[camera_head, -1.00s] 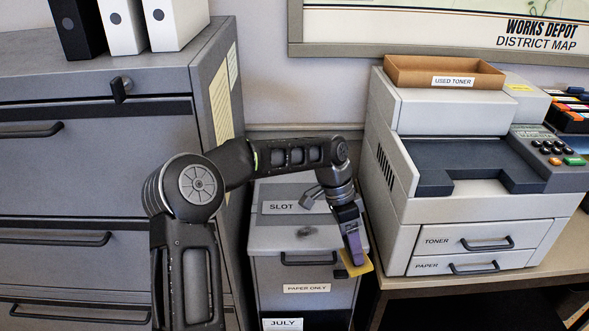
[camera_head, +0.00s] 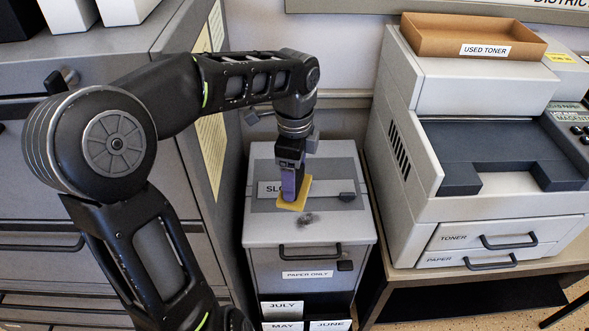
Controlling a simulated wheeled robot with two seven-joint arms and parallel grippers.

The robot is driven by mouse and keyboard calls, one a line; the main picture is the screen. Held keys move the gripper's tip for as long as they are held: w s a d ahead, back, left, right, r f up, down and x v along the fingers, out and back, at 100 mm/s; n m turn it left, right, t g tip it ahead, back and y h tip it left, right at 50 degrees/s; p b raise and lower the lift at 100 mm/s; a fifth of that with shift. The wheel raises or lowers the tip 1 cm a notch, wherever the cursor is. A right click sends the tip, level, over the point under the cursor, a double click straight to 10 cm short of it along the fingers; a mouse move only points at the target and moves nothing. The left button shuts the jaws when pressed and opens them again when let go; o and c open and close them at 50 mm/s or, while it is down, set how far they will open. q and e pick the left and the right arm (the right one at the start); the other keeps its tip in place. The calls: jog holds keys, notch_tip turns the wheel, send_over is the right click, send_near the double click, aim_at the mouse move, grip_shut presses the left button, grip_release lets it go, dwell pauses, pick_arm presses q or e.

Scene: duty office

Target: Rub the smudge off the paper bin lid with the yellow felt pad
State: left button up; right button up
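The paper bin (camera_head: 308,265) stands between the filing cabinet and the copier table. Its grey lid (camera_head: 345,226) carries a SLOT label, partly covered by my gripper. A dark smudge (camera_head: 306,219) lies on the lid in front of the label. My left gripper (camera_head: 289,190) is shut on the yellow felt pad (camera_head: 295,196) and points down over the label. The pad sits just behind the smudge, tilted. I cannot tell whether it touches the lid. My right gripper is not in view.
The grey filing cabinet (camera_head: 75,200) rises close on the left. The copier (camera_head: 480,170) with a used toner tray (camera_head: 425,41) stands on a table at right. The lid's front part is clear.

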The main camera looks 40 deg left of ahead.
pick_arm(q)
notch_tip(320, 180, down, 5)
jog(key=b, duration=0.4)
jog(key=shift+w+b, duration=0.1)
jog(key=shift+b, duration=0.2)
